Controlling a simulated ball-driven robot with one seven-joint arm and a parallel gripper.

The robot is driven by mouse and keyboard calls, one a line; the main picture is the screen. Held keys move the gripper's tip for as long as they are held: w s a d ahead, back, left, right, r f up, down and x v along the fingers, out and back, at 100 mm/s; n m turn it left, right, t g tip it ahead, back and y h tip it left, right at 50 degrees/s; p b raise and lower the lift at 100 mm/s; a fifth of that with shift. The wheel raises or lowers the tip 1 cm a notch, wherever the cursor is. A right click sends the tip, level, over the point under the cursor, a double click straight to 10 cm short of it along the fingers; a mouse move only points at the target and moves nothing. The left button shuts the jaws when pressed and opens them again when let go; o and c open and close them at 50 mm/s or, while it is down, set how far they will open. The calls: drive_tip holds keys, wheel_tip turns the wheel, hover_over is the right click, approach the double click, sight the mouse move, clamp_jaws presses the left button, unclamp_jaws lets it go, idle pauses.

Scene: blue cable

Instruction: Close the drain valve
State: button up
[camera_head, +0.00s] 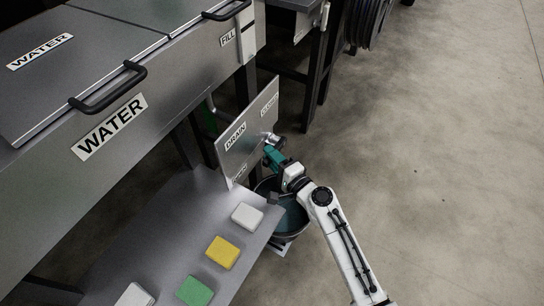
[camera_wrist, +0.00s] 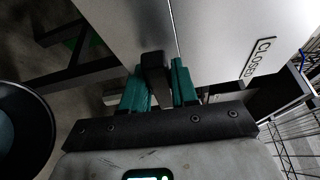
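The drain panel (camera_head: 250,125) is a grey plate below the tank front. It bears a DRAIN label (camera_head: 235,136), a CLOSED label (camera_head: 269,104) at its upper right and a small unreadable label near its lower end. My gripper (camera_head: 272,150) is at the panel's right face and covers most of the valve. In the wrist view, my green fingers (camera_wrist: 160,88) stand on both sides of the dark valve handle (camera_wrist: 155,68) and appear to grip it. The CLOSED label (camera_wrist: 258,60) is to the right of the handle there. The valve body is largely hidden.
A dark bucket (camera_head: 292,219) stands below the panel; its rim shows at left in the wrist view (camera_wrist: 45,110). A grey shelf (camera_head: 165,235) carries several coloured blocks. The WATER tank (camera_head: 60,160) is at left. Open floor (camera_head: 440,150) lies to the right.

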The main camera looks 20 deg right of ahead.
clamp_jaws()
drive_tip(key=shift+r+p, duration=0.1)
drive_tip(key=shift+p, duration=0.2)
